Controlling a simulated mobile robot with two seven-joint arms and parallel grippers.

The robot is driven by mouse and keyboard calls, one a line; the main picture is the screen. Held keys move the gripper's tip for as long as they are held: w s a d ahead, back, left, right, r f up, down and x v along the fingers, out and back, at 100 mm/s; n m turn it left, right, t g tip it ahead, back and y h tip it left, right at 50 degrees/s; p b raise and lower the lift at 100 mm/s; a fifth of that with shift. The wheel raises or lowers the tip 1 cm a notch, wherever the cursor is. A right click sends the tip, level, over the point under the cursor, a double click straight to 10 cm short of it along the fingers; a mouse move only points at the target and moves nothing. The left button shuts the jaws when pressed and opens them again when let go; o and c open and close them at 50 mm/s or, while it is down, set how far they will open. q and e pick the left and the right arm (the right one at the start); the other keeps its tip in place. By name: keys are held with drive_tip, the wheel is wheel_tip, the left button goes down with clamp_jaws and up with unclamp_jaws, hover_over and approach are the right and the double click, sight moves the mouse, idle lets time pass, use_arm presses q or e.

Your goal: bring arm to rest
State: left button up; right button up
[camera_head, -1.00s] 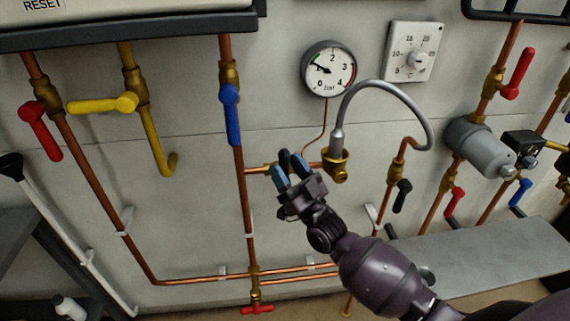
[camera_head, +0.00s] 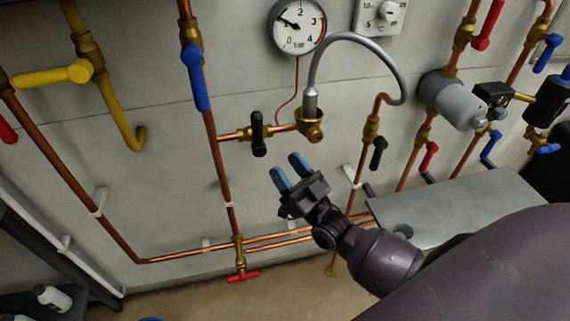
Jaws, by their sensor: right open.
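My right gripper (camera_head: 286,170) is open and empty, in the middle of the head view. Its blue-padded fingers point up and left, in front of the bare wall. It is apart from the black-handled valve (camera_head: 258,133), which shows above and left of the fingertips with its handle upright, across the pipe. My right arm comes in from the lower right. My left gripper is not in view.
The brass fitting with the grey flexible hose (camera_head: 352,38) is above the gripper. A red-handled valve (camera_head: 242,276) sits low on the pipes. A grey bench (camera_head: 460,206) and a grey cylinder (camera_head: 450,98) are at the right. A white bottle (camera_head: 52,298) stands lower left.

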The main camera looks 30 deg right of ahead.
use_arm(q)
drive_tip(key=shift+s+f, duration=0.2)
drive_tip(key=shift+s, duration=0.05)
use_arm(e)
wheel_tip(320, 180, down, 11)
drive_tip(key=a+n+g+h, duration=0.1)
drive_tip(key=g+h, duration=0.2)
drive_tip(key=g, duration=0.5)
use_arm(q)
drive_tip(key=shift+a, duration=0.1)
use_arm(e)
drive_tip(key=s+d+f+m+g+h, duration=0.1)
drive_tip(key=s+d+f+g+h, duration=0.1)
drive_tip(key=s+f, duration=0.4)
drive_tip(key=s+d+f+m+g+h, duration=0.2)
drive_tip(key=s+f, duration=0.4)
drive_tip(key=s, duration=0.5)
drive_tip(key=shift+s+g+h, duration=0.3)
drive_tip(key=shift+g, duration=0.3)
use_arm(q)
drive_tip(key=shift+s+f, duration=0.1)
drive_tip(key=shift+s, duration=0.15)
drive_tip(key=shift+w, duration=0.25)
